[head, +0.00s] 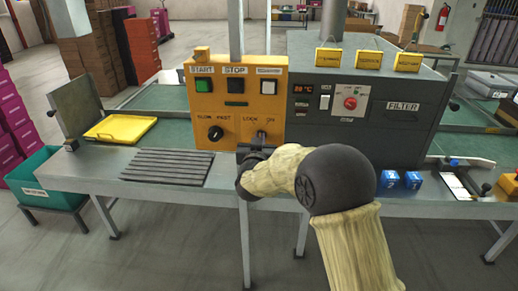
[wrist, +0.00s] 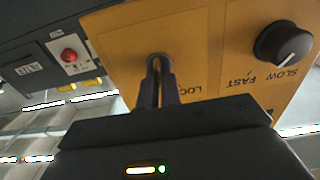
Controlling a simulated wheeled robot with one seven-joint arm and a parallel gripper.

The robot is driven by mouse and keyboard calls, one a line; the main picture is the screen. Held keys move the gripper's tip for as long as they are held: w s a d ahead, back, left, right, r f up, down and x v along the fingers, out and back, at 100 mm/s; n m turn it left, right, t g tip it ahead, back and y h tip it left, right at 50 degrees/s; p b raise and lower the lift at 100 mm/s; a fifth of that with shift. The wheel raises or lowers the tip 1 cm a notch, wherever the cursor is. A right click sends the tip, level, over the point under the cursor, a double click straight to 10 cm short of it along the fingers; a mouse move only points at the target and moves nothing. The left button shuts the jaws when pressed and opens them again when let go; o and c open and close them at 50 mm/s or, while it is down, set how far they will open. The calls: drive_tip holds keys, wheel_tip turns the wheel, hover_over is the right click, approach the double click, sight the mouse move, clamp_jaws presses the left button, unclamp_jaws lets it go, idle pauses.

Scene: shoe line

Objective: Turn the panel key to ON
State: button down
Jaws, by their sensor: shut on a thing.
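The yellow control panel (head: 220,105) stands on the bench, with START and STOP buttons on top and a SLOW/FAST knob (head: 215,132) at lower left. The panel key (head: 262,134) is at lower right, under the LOCK and ON labels. My gripper (head: 257,146) is at the key, in front of the panel. In the wrist view, upside down, its two dark fingers (wrist: 157,80) are shut on the key (wrist: 156,62), which is mostly hidden between them. Part of the LOCK label shows beside the fingers; ON is hidden there. The key's exact angle cannot be told.
A dark grey cabinet (head: 400,130) with a red button (head: 350,103) stands right of the panel. A ribbed grey mat (head: 168,167) and a yellow tray (head: 120,129) lie to the left.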

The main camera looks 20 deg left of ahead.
drive_tip(key=shift+d+f+m+b, duration=0.1)
drive_tip(key=shift+f+m+b, duration=0.05)
drive_tip(key=shift+m+b, duration=3.2)
drive_tip(key=shift+m, duration=0.25)
drive_tip(key=c, duration=1.6)
unclamp_jaws()
drive_tip(key=v, duration=1.7)
drive_tip(key=shift+s+b, duration=0.25)
drive_tip(key=shift+b, duration=0.05)
